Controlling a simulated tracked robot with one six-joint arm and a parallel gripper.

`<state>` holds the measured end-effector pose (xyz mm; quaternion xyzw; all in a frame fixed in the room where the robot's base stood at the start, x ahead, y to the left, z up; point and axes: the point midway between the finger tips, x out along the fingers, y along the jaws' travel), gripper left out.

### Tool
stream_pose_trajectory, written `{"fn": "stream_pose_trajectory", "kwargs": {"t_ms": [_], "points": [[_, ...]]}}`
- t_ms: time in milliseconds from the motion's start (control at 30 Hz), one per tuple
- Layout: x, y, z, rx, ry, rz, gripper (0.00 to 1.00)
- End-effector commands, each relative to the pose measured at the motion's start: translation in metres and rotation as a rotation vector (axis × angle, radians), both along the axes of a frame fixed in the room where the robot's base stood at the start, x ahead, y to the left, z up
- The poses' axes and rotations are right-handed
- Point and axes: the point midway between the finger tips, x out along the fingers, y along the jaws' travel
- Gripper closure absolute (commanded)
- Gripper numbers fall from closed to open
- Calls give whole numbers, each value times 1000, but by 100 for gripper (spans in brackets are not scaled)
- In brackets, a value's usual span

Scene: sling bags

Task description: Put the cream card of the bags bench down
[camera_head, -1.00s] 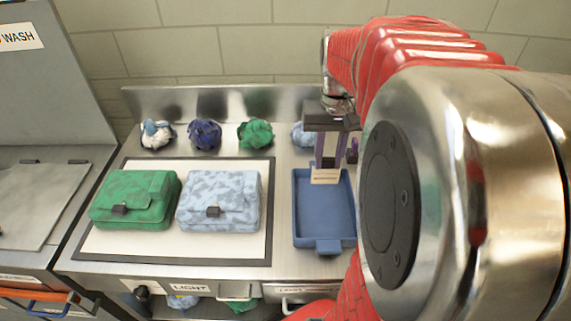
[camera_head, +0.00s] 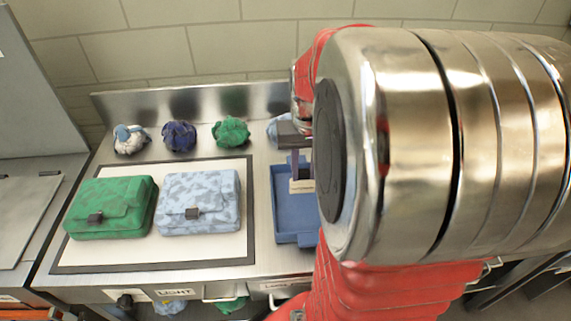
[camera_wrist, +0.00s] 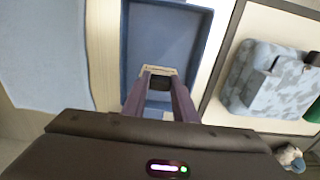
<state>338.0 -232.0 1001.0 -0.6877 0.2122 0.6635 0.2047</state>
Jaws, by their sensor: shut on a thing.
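My gripper (camera_head: 301,163) is shut on the cream card (camera_head: 302,186), seen edge-on in the wrist view (camera_wrist: 159,70) between the two purple fingers. The card hangs over the blue tray (camera_head: 281,218); whether it touches the tray floor I cannot tell. Dark marks on the card are too small to read. The tray's right part is hidden behind my arm in the head view. In the wrist view the tray's bare blue floor (camera_wrist: 165,35) shows beyond the card.
A green bag (camera_head: 112,205) and a pale blue patterned bag (camera_head: 199,200) lie on a white mat with a dark border (camera_head: 205,258), left of the tray. Crumpled cloth bundles in white-blue (camera_head: 130,139), navy (camera_head: 180,136) and green (camera_head: 231,131) stand along the back.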

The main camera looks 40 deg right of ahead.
Motion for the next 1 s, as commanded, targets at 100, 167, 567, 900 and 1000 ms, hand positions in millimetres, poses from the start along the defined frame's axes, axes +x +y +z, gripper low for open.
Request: {"fn": "stream_pose_trajectory", "kwargs": {"t_ms": [100, 167, 567, 900, 1000], "points": [[0, 0, 0, 0, 0, 0, 100], [0, 0, 0, 0, 0, -1, 100], [0, 0, -37, 0, 0, -1, 100], [-1, -1, -39, 0, 0, -2, 100], [-1, -1, -39, 0, 0, -2, 69]]}}
